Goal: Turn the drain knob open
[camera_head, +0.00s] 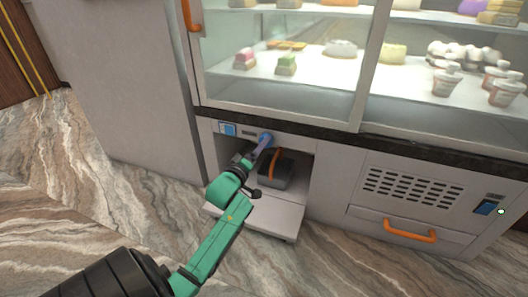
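A small blue knob (267,137) sits on the front panel of the counter, just above an open compartment; I take it to be the drain knob. My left gripper (262,145) reaches up from the lower left with its tip at the knob, overlapping its lower part. It is too small to tell whether the fingers are closed on the knob or only touching or beside it. The knob's turned position cannot be made out. My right gripper is not in view.
A dark box with an orange handle (276,166) sits in the compartment, above a pale projecting shelf (277,217). A blue-marked panel (228,129) is left of the knob. A glass sweets case is above; a vent grille (413,188) and orange drawer handle (409,232) are right.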

